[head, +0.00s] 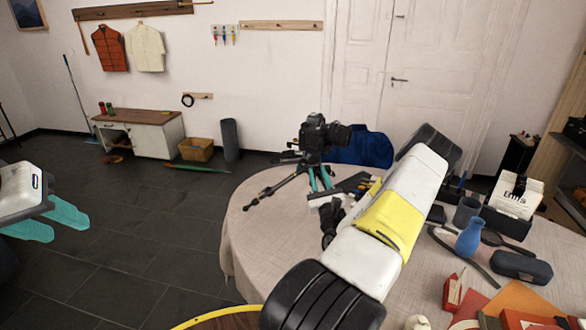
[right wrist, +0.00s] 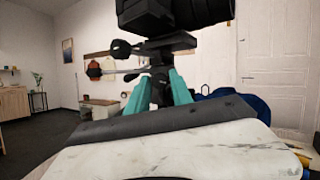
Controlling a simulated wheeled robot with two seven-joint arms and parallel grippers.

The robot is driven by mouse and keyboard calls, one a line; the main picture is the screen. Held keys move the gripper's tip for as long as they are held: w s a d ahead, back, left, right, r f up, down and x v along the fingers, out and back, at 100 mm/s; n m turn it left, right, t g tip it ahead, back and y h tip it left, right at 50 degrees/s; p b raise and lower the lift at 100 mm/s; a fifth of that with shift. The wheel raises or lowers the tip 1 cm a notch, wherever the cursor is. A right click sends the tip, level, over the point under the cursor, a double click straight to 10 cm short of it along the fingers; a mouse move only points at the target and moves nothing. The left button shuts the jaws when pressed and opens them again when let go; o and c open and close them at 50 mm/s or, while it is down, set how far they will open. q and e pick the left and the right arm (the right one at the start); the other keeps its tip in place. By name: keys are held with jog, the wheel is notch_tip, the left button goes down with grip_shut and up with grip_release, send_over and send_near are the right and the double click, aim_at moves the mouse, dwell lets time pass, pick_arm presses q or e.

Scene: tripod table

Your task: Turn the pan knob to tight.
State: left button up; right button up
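A black camera (head: 318,134) sits on a tripod head on the table, and its underside shows in the right wrist view (right wrist: 175,12). The tripod head (right wrist: 160,52) has two dark-ended handles pointing left in the right wrist view, an upper one (right wrist: 121,48) and a lower one (right wrist: 132,77). I cannot make out which part is the pan knob. My right gripper (head: 320,171) is just below the camera. Its teal fingers stand either side of a dark part of the tripod (right wrist: 160,90); whether they touch it is unclear. My left gripper (head: 52,222) is open and empty, far left of the table.
The round table (head: 245,215) carries a tripod leg (head: 268,188) reaching left, a blue vase (head: 470,238), a grey mug (head: 466,210), a dark case (head: 521,267) and a red box (head: 454,290). A blue bag (head: 368,148) is behind the camera. Open floor lies left of the table.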

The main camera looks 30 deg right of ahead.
jog(key=shift+o, duration=1.1)
jog(key=v, duration=0.8)
jog(key=shift+w, duration=0.2)
